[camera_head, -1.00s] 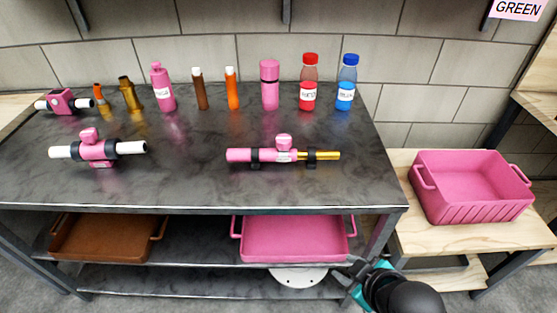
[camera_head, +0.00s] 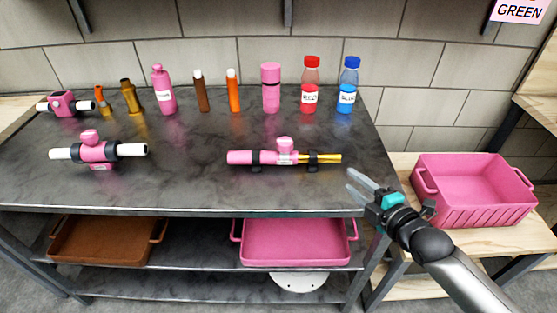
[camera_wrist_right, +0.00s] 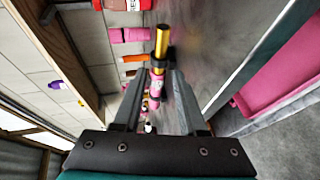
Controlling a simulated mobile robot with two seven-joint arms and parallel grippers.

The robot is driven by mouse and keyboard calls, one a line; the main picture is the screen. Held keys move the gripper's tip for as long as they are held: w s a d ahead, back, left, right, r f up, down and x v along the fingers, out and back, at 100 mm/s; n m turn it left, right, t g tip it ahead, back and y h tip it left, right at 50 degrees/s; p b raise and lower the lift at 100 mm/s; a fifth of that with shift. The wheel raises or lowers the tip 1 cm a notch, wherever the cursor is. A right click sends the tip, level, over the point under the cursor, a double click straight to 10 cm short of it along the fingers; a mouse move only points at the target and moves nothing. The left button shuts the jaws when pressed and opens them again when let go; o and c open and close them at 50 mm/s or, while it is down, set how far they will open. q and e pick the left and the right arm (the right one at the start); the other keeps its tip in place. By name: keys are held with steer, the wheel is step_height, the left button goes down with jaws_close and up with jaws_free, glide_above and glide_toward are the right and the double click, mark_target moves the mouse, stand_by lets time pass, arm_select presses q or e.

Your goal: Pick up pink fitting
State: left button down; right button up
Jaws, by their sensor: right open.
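Several pink parts stand on the dark table (camera_head: 200,190), and I cannot tell for certain which is the pink fitting. A pink inline part (camera_head: 240,158) with black rings, a round pink knob and a gold rod (camera_head: 328,158) lies at the table's right. A pink valve-like part (camera_head: 97,150) with white ends is at the left. A smaller pink block (camera_head: 63,101) with white ends is behind it. My right gripper (camera_head: 358,184) is open and empty, right of the gold rod near the front-right table edge. In the right wrist view the gold rod (camera_wrist_right: 162,42) shows between and beyond the fingers.
Bottles and vials, including a red-capped bottle (camera_head: 310,88) and a blue-capped bottle (camera_head: 347,88), line the back. A pink bin (camera_head: 478,205) stands on the wooden bench at right. A brown tray (camera_head: 105,250) and pink tray (camera_head: 295,252) are on the shelf below. The front middle tabletop is clear.

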steer(key=b, duration=0.2)
glide_toward(325, 159)
steer(key=x, duration=0.4)
steer(key=shift+w+a+f, duration=0.1)
steer(key=shift+f, duration=0.05)
steer(key=shift+b+x, duration=0.85)
steer(key=shift+x, duration=0.25)
steer(key=shift+b+x, duration=0.35)
steer(key=shift+x, duration=0.6)
arm_select(q)
steer(key=w+a+f, duration=0.2)
steer(key=w+f, duration=0.1)
steer(key=w, duration=0.2)
steer(key=shift+w+f+t, duration=0.3)
steer(key=shift+t, duration=0.1)
arm_select(e)
steer(key=shift+w+a+f, duration=0.15)
steer(key=shift+w, duration=0.1)
steer(key=shift+c, duration=0.2)
arm_select(q)
steer(key=shift+s, duration=0.1)
arm_select(e)
jaws_close()
